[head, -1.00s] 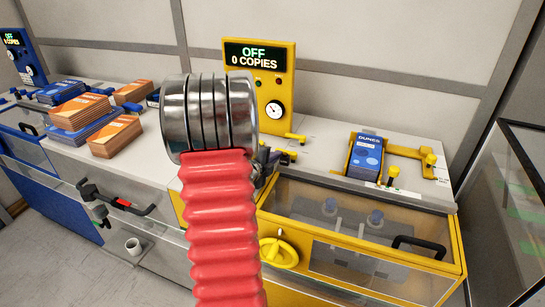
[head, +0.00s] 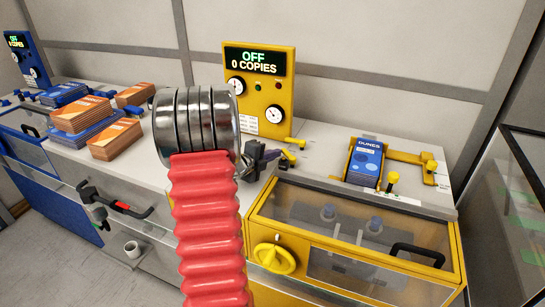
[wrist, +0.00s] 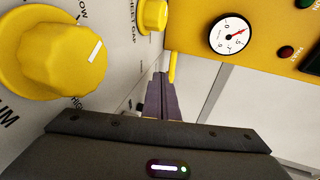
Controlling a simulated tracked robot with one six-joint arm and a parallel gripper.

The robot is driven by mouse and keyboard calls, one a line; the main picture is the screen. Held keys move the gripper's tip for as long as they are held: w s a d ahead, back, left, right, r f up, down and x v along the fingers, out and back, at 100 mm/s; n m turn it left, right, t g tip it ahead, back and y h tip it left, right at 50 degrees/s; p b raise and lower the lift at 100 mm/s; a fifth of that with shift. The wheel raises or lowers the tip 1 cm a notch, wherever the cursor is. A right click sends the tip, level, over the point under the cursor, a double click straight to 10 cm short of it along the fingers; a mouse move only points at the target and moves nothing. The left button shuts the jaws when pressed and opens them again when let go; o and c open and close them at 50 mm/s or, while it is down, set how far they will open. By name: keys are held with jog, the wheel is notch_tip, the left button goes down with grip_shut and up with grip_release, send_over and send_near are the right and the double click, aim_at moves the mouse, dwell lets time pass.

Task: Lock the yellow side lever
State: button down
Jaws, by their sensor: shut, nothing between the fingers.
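The yellow machine's counter carries several yellow levers and knobs. A short yellow lever (head: 296,142) stands beside my gripper, below the control panel. A yellow knob (head: 392,180) stands at the front of the blue book (head: 365,160), and a yellow bracket (head: 410,157) with an upright knob lies to the book's right. I cannot tell which is the side lever. My gripper (head: 284,156) is shut and empty, just above the counter. In the wrist view, its dark fingers (wrist: 160,98) point at a yellow rod (wrist: 172,68); contact cannot be told.
The yellow control panel (head: 260,85) reads OFF, 0 COPIES. A large yellow dial (head: 275,258) is on the machine's front, beside a clear cover (head: 350,215) with a black handle. Stacks of orange and blue books (head: 80,115) lie left. A glass case stands at right.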

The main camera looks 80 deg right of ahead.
jog(key=shift+s+d, duration=0.3)
jog(key=shift+d, duration=0.35)
jog(key=shift+s+d, duration=0.3)
jog(key=shift+d, duration=0.3)
jog(key=shift+s+d, duration=0.7)
jog(key=shift+d, duration=0.05)
jog(key=shift+s+d, duration=0.1)
dwell(0.6)
jog(key=shift+w+a+r, duration=0.15)
jog(key=shift+w+a, duration=0.15)
jog(key=shift+a, duration=0.15)
jog(key=v, duration=1.2)
jog(key=shift+w+a, duration=0.15)
jog(key=shift+a, duration=0.2)
